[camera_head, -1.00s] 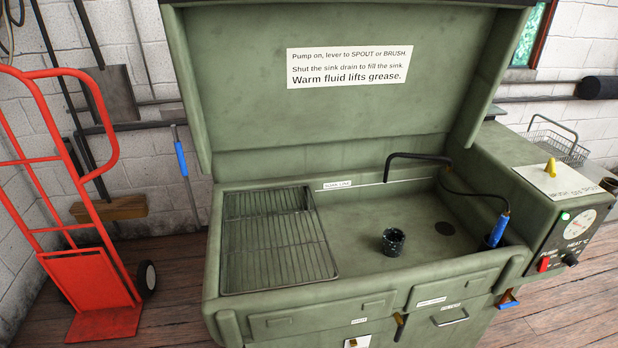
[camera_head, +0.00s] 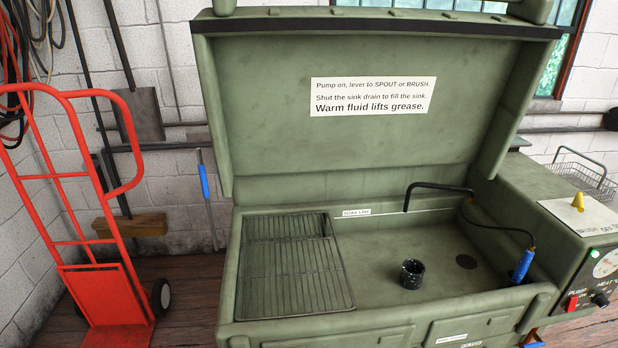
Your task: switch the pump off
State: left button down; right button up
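The red pump switch (camera_head: 571,303) sits on the dark control panel at the right side of the green parts washer (camera_head: 390,322), by a label that reads PUMP. Its on or off position is too small to tell. A small green light (camera_head: 594,254) glows above it, beside a round gauge (camera_head: 606,264) cut by the picture's right edge. A black heat knob (camera_head: 600,299) is to the right of the switch. Neither of my grippers shows in the view.
The washer's lid stands open. In the sink are a dark speckled cup (camera_head: 412,274), a wire rack (camera_head: 291,270), a black spout (camera_head: 436,187) and a blue-handled brush (camera_head: 522,265). A yellow lever (camera_head: 577,202) is on the right top. A red hand truck (camera_head: 104,290) stands at left.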

aim_at(570, 304)
jog(key=z, duration=1.75)
